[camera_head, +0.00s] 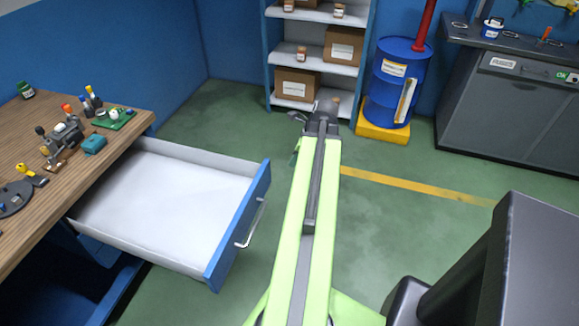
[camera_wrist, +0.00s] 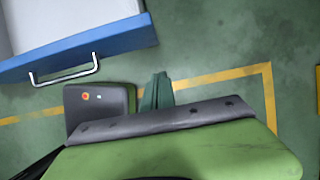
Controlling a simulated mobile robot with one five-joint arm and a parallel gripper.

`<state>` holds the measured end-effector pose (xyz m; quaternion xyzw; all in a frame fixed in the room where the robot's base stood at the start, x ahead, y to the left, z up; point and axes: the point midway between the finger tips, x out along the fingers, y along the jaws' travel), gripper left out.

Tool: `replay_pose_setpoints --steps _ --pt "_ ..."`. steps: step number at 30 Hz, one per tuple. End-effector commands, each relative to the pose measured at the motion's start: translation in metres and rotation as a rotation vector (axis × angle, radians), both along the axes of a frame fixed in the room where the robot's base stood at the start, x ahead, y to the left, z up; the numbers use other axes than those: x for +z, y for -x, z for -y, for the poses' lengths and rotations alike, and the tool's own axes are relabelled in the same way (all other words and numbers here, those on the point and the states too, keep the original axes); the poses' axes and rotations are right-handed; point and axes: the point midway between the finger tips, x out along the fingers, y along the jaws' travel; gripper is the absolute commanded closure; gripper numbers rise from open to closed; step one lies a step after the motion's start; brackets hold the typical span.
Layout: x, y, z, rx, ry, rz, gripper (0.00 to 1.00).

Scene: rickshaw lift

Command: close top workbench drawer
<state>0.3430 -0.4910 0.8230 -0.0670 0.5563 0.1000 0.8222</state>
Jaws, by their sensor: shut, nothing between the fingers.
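The top workbench drawer (camera_head: 165,205) is pulled far out from the wooden workbench (camera_head: 60,185). It is white inside and empty, with a blue front (camera_head: 240,225) and a silver bar handle (camera_head: 252,224). In the wrist view the blue front (camera_wrist: 75,48) and its handle (camera_wrist: 64,72) fill the upper left. My gripper (camera_wrist: 157,82) is shut and empty, to the right of the handle and apart from it. In the head view only a small green part of my gripper (camera_head: 295,152) shows beside the arm, which hides the rest.
Tools and small parts, such as a vise (camera_head: 62,135), lie on the workbench. A shelf with boxes (camera_head: 315,55), a blue drum (camera_head: 395,80) on a yellow base and a grey cabinet (camera_head: 520,105) stand at the back. Green floor is clear right of the drawer.

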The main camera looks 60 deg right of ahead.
Motion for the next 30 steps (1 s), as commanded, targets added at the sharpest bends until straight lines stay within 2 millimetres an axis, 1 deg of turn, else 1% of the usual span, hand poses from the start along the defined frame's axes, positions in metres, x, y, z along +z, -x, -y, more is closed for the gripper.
replay_pose_setpoints --steps 1,6,10,12,15,18,21,28,29,30 --pt "-0.022 -0.004 -0.001 0.002 0.0 0.0 1.0" --pt "-0.058 -0.018 -0.004 0.003 0.001 0.0 1.0" --pt "-0.082 -0.028 -0.006 0.003 0.001 0.0 1.0" --pt "-0.07 -0.042 -0.01 0.005 0.001 0.0 1.0" --pt "-0.069 -0.054 -0.013 0.004 0.001 0.0 1.0" --pt "-0.069 -0.062 -0.015 0.003 0.001 0.0 1.0" --pt "-0.069 -0.065 -0.016 0.002 0.001 0.0 1.0" --pt "-0.069 -0.065 -0.016 0.001 0.001 0.0 1.0" --pt "-0.069 -0.064 -0.024 0.002 0.001 0.0 1.0" --pt "-0.069 -0.065 -0.019 0.001 0.001 0.0 1.0"
